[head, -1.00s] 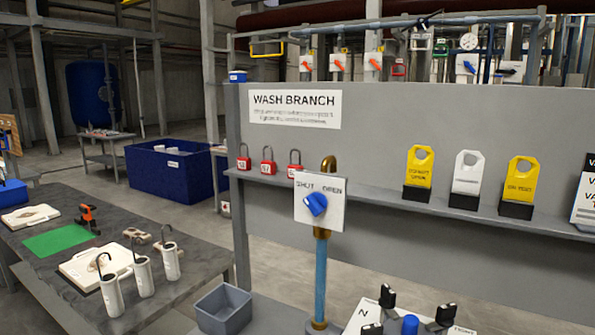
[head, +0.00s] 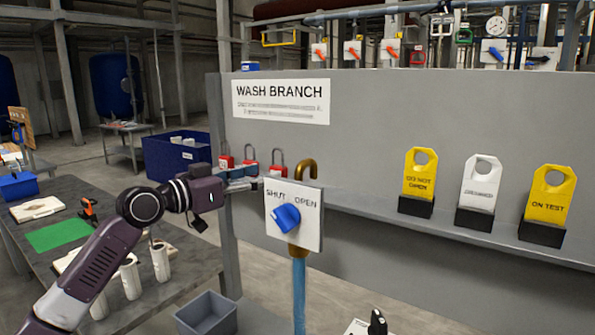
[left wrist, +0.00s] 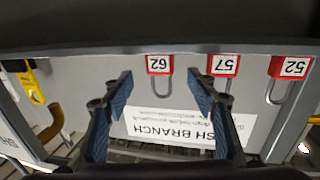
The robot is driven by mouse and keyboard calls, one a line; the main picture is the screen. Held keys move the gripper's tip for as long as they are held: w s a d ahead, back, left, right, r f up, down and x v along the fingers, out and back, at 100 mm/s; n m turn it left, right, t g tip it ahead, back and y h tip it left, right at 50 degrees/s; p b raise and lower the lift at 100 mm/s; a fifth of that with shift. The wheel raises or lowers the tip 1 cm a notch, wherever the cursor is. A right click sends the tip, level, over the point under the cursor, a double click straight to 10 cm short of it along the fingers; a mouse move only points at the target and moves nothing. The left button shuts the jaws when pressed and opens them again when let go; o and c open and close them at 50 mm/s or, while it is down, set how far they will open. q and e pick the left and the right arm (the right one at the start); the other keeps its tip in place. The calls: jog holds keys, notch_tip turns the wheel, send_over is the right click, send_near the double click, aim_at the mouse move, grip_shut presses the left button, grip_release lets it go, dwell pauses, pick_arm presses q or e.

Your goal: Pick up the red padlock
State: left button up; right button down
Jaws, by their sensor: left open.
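Three red padlocks stand in a row on the grey panel's ledge: left (head: 226,161), middle (head: 250,157) and right (head: 278,166). My left gripper (head: 248,179) reaches in just in front of this row and partly covers it. The left wrist view shows them upside down, with labels 62 (left wrist: 160,65), 57 (left wrist: 223,66) and 52 (left wrist: 290,67). My left gripper's blue fingers (left wrist: 160,82) are apart and empty. In that view padlock 62 lies between the fingertips, with no visible contact. My right gripper is not in view.
The SHUT/OPEN valve plate (head: 295,218) with a blue knob stands close to the right of my gripper. Yellow and white tags (head: 481,185) stand farther right on the ledge. A workbench (head: 100,205) lies at left, and a grey bin (head: 206,314) below.

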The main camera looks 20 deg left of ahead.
aim_at(278, 166)
pick_arm(q)
jog(key=w+p, duration=0.1)
jog(key=w+d+r+p, duration=0.1)
jog(key=p, duration=0.1)
jog(key=shift+d+r, duration=0.1)
jog(key=shift+r, duration=0.15)
jog(key=x, duration=0.1)
jog(key=p+x, duration=0.1)
jog(key=x, duration=0.1)
jog(key=shift+f, duration=0.2)
jog(key=shift+w+d+f, duration=0.1)
jog(key=shift+w+f, duration=0.05)
jog(key=shift+w, duration=0.1)
jog(key=shift+c, duration=1.2)
jog(key=c, duration=1.1)
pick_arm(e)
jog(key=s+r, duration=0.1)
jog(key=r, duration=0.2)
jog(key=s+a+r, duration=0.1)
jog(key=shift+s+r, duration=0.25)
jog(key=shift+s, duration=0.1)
